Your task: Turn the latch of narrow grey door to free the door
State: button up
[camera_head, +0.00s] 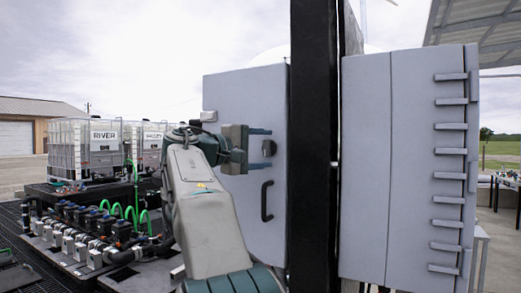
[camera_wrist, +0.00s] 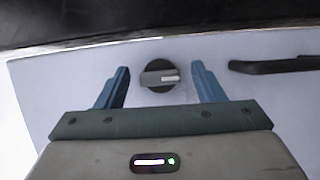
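The narrow grey door (camera_head: 225,98) stands left of a black post in the head view, and its flat face also fills much of the wrist view (camera_wrist: 230,65). Its round dark latch (camera_head: 269,148) sits near the door's right edge, above the black handle (camera_head: 266,201). In the wrist view the latch (camera_wrist: 158,77) has a grey bar across it, lying roughly level. My gripper (camera_wrist: 162,82) is open, with one blue finger on each side of the latch and a gap to each. I cannot tell how far the fingertips are from the door face.
A black vertical post (camera_head: 314,140) stands just right of the door. Beyond it is a wide grey cabinet (camera_head: 388,165) with several horizontal bars. At left are black pipework with green hoses (camera_head: 115,225) and white caged tanks (camera_head: 85,145).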

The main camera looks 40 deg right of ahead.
jog(key=shift+a, duration=0.1)
jog(key=a+b, duration=0.2)
jog(key=a, duration=1.1)
jog(key=shift+a, duration=0.4)
jog(key=shift+d, duration=0.1)
notch_tip(320, 180, down, 23)
jog(key=s+a+n+t+y, duration=0.2)
jog(key=s+n+t+y, duration=0.15)
jog(key=y, duration=0.55)
jog(key=s+a+f+m+y, duration=0.1)
jog(key=s+a+f+y, duration=0.3)
jog(key=s+a+f, duration=0.3)
jog(key=s+a+f+m+y, duration=0.2)
jog(key=s+a+f+y, duration=0.3)
jog(key=f, duration=1.3)
jog(key=s+a, duration=0.2)
jog(key=s, duration=0.2)
jog(key=shift+g, duration=0.25)
jog(key=shift+c, duration=0.3)
